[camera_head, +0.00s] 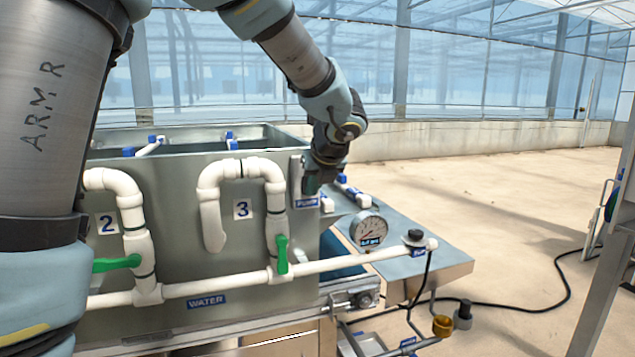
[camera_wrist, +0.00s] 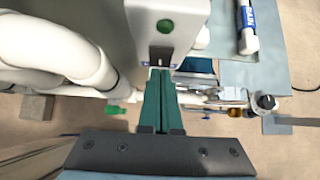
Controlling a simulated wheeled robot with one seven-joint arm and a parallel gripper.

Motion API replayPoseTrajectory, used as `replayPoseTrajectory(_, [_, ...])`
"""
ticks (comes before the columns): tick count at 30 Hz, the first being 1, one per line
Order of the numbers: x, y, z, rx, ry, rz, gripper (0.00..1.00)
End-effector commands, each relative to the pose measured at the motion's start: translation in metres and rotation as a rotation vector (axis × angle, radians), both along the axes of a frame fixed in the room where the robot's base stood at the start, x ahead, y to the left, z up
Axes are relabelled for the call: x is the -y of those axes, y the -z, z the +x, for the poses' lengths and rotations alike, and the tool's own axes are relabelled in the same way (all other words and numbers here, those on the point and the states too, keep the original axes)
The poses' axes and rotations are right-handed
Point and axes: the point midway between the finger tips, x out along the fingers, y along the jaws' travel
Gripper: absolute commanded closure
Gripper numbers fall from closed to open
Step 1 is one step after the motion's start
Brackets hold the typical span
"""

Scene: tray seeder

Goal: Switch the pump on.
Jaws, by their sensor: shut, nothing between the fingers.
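The pump switch box (camera_head: 297,172) is a narrow grey box on the right end of the tank's front wall, above a blue PUMP label (camera_head: 306,202). In the wrist view its grey face (camera_wrist: 179,40) carries a round green button or lamp (camera_wrist: 165,26) and a small dark switch (camera_wrist: 161,53) below it. My gripper (camera_head: 311,188) is beside the box, partly hidden by my wrist. In the wrist view my gripper (camera_wrist: 160,72) is shut and empty, its green fingertips just below the dark switch. I cannot tell whether they touch it.
White pipes with a green-handled valve 2 (camera_head: 117,263) and valve 3 (camera_head: 282,254) run along the metal tank (camera_head: 175,180). A pressure gauge (camera_head: 368,230) and a black knob (camera_head: 414,238) stand to the right. A black cable (camera_head: 535,309) lies on the open floor.

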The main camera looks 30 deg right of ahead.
Motion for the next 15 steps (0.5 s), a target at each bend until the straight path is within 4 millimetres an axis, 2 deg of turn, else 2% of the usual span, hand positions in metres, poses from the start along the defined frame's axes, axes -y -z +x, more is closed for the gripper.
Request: replayPoseTrajectory(15, [0.0013, 0.0044, 0.0095, 0.007, -0.001, 0.0, 1.0])
